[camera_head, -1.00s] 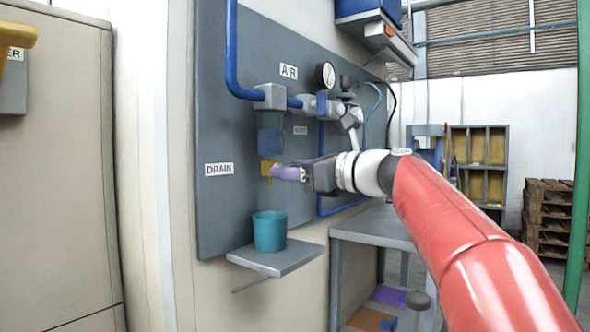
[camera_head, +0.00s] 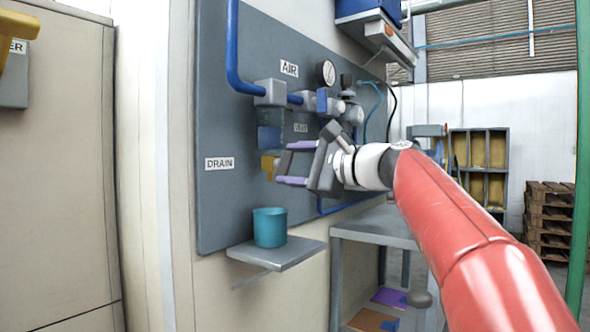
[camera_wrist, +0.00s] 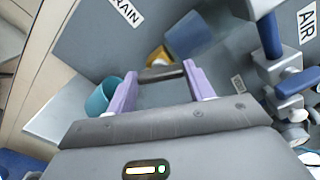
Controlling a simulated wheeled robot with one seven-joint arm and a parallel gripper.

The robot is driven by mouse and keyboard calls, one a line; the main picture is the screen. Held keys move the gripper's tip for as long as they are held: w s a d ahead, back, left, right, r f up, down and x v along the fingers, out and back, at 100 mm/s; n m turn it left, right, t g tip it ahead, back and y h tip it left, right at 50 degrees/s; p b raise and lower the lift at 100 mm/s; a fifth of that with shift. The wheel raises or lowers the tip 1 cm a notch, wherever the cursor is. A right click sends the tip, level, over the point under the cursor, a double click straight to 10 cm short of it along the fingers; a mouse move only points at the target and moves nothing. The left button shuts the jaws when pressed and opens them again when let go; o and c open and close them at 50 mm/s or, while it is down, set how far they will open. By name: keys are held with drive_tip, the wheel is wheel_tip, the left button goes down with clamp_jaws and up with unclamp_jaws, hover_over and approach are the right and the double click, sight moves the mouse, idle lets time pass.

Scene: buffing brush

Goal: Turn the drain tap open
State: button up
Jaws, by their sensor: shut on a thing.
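The drain tap (camera_head: 267,166) is a yellow-brass fitting below the filter bowl, right of the DRAIN label (camera_head: 219,164). Its body also shows in the wrist view (camera_wrist: 158,57). A grey bar-shaped tap handle (camera_wrist: 160,73) spans between my two purple fingers. My gripper (camera_head: 285,163) is shut on the handle, with one finger at each end of the bar. In the head view one finger is above the other, and the handle runs steeply between them. The wrist view also shows my gripper (camera_wrist: 158,70) in front of the tap.
A teal cup (camera_head: 270,227) stands on a small grey shelf (camera_head: 285,256) below the tap. The blue filter bowl (camera_head: 270,138) hangs close above. A pressure gauge (camera_head: 326,73), valves and blue pipes are above and right. A grey table (camera_head: 375,226) stands below my arm.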

drive_tip(key=n+b, duration=0.1)
drive_tip(key=n, duration=0.4)
drive_tip(key=shift+f+b, duration=0.15)
drive_tip(key=shift+b, duration=0.2)
drive_tip(key=shift+n, duration=0.3)
drive_tip(key=o, duration=1)
drive_tip(key=b+v, duration=0.1)
drive_tip(key=v, duration=0.6)
drive_tip(key=shift+s+d, duration=0.3)
